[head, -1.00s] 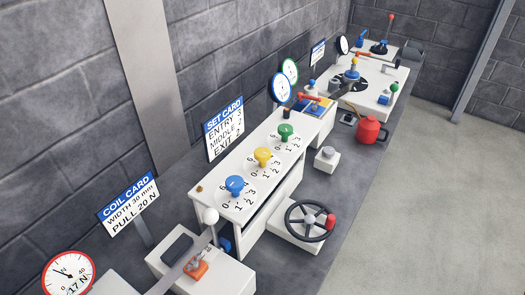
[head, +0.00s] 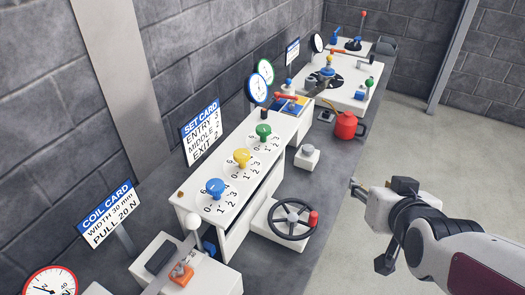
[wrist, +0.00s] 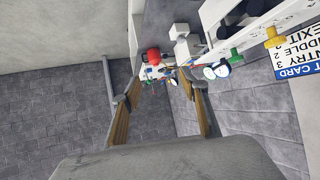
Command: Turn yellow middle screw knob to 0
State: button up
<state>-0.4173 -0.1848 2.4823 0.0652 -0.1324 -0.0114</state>
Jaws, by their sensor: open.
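The yellow middle screw knob (head: 241,156) stands on the white rack top, between the blue knob (head: 215,187) and the green knob (head: 263,132). A ring of numbers surrounds it; its exact setting is too small to read. It also shows at the upper right of the wrist view (wrist: 275,37), beside the green knob (wrist: 235,55). My gripper (wrist: 160,84) is open and empty, its two fingers spread wide. In the head view my gripper (head: 357,188) is at the right, over the floor side, well apart from the yellow knob.
The set card (head: 201,131) stands behind the rack; its middle line appears to read 2. A black handwheel (head: 291,219) with a red handle is in front. A red can (head: 346,124) and round gauges (head: 258,89) stand farther back. Open floor lies at right.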

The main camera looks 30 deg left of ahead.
jog(key=w+a+f+n+t+y, duration=0.2)
jog(key=a+y, duration=0.1)
jog(key=a, duration=1)
jog(key=n+y, duration=0.3)
jog(key=y, duration=0.2)
send_near(244, 159)
jog(key=shift+x, duration=2.1)
jog(key=shift+a, duration=0.15)
jog(key=shift+x, duration=3.8)
jog(key=shift+r, duration=0.1)
jog(key=c, duration=1.1)
